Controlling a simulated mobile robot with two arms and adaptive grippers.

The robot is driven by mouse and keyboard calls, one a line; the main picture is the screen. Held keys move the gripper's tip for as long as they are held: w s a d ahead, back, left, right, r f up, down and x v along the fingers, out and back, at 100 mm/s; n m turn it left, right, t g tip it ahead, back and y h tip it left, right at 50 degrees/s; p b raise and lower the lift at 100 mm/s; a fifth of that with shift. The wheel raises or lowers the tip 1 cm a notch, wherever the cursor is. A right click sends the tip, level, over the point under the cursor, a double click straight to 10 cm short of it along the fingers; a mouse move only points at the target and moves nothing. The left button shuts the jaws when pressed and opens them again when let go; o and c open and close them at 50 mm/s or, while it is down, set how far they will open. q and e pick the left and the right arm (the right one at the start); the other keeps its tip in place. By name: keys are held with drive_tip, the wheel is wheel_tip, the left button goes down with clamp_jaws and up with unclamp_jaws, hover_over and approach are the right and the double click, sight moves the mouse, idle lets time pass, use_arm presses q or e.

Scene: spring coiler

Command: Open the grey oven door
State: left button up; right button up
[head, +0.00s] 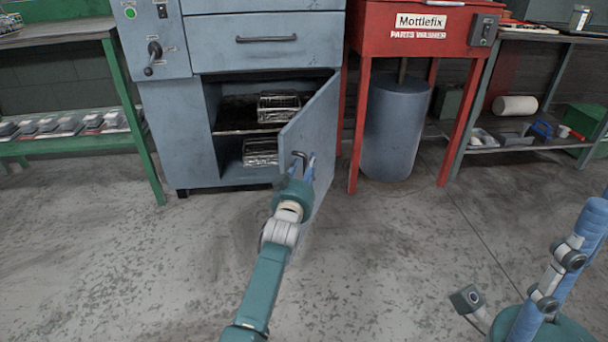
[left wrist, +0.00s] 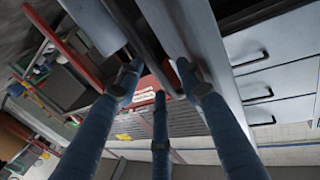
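The grey oven door (head: 312,130) stands swung open toward me, its free edge turned to the front. My left gripper (head: 307,168) is at that handle. The grey oven body (head: 165,130) is behind. My right gripper (head: 575,250) shows partly at the lower right, away from the oven, its fingertips cut off or hidden.
Metal trays (head: 279,108) lie on the shelves inside the oven. A red parts washer (head: 415,30) with a grey drum (head: 395,130) stands just right of the door. A green-framed bench (head: 60,35) is on the left. The floor in front of the oven is clear.

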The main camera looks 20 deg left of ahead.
use_arm(q)
drive_tip(key=s+d, duration=0.1)
drive_tip(key=s, duration=1)
drive_tip(key=shift+s, duration=0.2)
drive_tip(key=shift+c, duration=0.5)
